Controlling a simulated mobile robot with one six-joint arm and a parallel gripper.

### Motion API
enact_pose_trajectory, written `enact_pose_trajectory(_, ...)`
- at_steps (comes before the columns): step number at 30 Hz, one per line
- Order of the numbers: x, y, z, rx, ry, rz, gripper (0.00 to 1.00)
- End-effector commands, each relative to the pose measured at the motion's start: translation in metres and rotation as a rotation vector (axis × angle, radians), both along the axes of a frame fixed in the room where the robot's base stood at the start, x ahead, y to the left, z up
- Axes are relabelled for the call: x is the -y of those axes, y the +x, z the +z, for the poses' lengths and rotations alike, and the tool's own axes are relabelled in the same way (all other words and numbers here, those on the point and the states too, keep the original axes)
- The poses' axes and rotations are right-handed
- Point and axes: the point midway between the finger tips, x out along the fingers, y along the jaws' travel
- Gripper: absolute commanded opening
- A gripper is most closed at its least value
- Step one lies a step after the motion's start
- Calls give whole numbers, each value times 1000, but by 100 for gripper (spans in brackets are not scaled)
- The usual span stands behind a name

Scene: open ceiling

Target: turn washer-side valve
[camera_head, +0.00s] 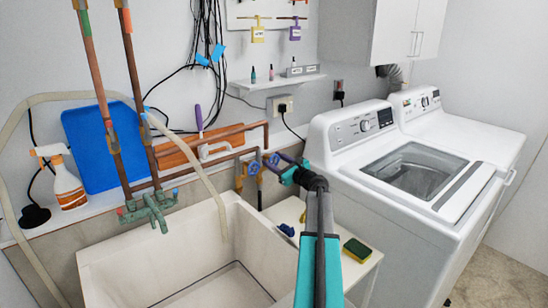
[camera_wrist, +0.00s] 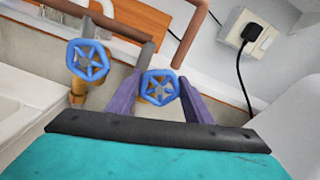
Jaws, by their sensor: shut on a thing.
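Two blue star-shaped valve handles sit on copper pipes above the white sink. The washer-side valve is the right one (camera_head: 272,160), and it also shows in the wrist view (camera_wrist: 160,87). The other valve (camera_head: 253,168) is just to its left, clear of my fingers in the wrist view (camera_wrist: 88,60). My gripper (camera_head: 281,164) reaches in from the washer side. In the wrist view its purple fingers (camera_wrist: 160,95) stand on both sides of the right handle, shut on it. The finger contacts are partly hidden in the head view.
The white sink (camera_head: 92,262) lies below left and the washer (camera_head: 335,150) stands to the right. A sponge (camera_head: 357,249) lies on the small ledge between them. A black plug and cord (camera_wrist: 250,33) hang on the wall beside the valves. Copper pipes run close behind.

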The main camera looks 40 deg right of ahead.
Motion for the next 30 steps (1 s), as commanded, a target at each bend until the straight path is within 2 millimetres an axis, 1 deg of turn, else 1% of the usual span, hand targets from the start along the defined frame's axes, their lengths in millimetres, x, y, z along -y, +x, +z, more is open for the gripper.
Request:
enact_pose_trajectory(1,1,0,3,3,26,-2,24)
enact_pose_trajectory(9,1,0,1,12,104,-2,24)
enact_pose_trajectory(21,1,0,0,14,114,-2,24)
enact_pose_trajectory(22,1,0,0,14,114,-2,48)
enact_pose_trajectory(24,1,0,0,13,113,-1,60)
enact_pose_trajectory(25,1,0,0,13,113,-1,64)
enact_pose_trajectory(30,1,0,0,13,111,-1,64)
